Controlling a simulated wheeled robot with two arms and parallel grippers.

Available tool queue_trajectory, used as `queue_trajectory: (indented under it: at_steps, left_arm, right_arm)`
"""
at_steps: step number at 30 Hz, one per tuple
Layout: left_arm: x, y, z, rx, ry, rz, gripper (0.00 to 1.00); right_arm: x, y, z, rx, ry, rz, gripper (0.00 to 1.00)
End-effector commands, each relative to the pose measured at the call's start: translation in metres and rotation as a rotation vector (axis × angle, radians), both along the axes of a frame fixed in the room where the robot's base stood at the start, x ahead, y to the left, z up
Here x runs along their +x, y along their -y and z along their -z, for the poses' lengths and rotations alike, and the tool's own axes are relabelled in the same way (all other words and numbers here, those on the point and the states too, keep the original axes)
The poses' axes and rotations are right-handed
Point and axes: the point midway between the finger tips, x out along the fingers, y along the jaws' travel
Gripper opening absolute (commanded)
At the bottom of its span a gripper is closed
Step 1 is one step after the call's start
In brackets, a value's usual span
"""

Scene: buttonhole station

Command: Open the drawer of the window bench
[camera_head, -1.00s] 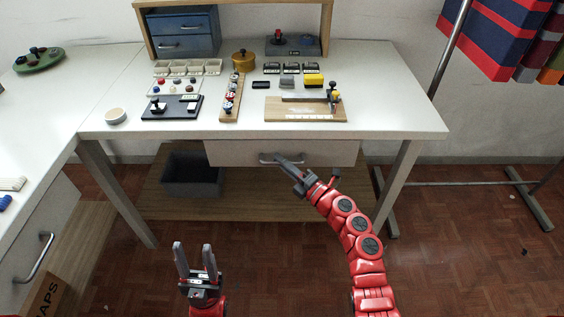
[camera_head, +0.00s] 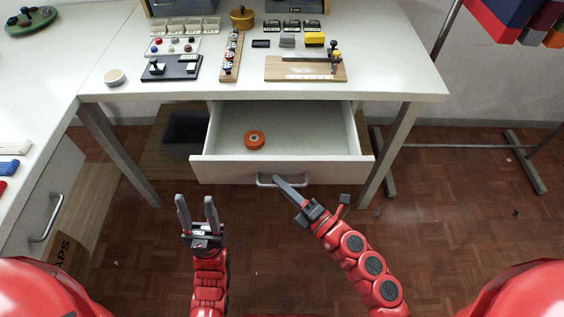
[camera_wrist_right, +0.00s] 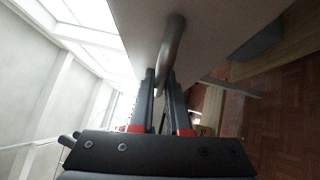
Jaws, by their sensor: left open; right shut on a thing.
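The drawer (camera_head: 220,171) of the window bench (camera_head: 370,89) stands open in the head view, pulled well out from under the top. An orange round object (camera_head: 254,140) lies on its floor. The drawer's metal bar handle (camera_head: 263,182) is on the front. My right gripper (camera_head: 278,181) is shut on the handle. In the right wrist view the handle (camera_wrist_right: 171,45) runs between the two fingers (camera_wrist_right: 165,92). My left gripper (camera_head: 196,203) is open and empty, low in front of the bench, to the left of the right gripper and apart from the drawer.
A dark bin (camera_head: 183,135) stands on the lower shelf, left of the drawer. A side bench (camera_head: 25,125) with its own handled drawer is at the left. Tools and trays cover the back of the top. A rack (camera_head: 440,145) stands right.

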Motion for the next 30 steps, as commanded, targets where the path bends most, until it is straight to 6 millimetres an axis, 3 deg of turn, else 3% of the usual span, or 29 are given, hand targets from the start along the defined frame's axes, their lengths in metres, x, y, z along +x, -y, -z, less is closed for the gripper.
queue_trajectory:
  at_steps: [3, 9, 24, 25, 29, 30]
  left_arm:
    - [0.0, 0.0, 0.004, 0.0, 0.0, 0.0, 0.5]
    - [0.0, 0.0, 0.007, 0.0, 0.0, 0.0, 0.5]
    - [0.0, 0.0, 0.007, 0.0, 0.0, 0.0, 0.5]
    - [0.0, 0.0, 0.007, 0.0, 0.0, 0.0, 0.5]
    - [0.0, 0.0, 0.007, 0.0, 0.0, 0.0, 0.5]
    - [0.0, 0.0, 0.007, 0.0, 0.0, 0.0, 0.5]
  right_arm:
    - [-0.019, 0.001, 0.002, -0.001, -0.001, 0.003, 0.0]
    - [-0.036, 0.001, 0.001, -0.001, -0.001, 0.004, 0.0]
    - [-0.042, 0.001, 0.001, -0.002, 0.001, 0.002, 0.0]
    - [-0.042, 0.001, 0.001, -0.002, 0.001, 0.002, 0.2]
    - [-0.042, 0.001, 0.0, -0.002, 0.001, 0.002, 0.44]
    - [-0.042, 0.001, 0.0, -0.002, 0.001, 0.002, 0.45]
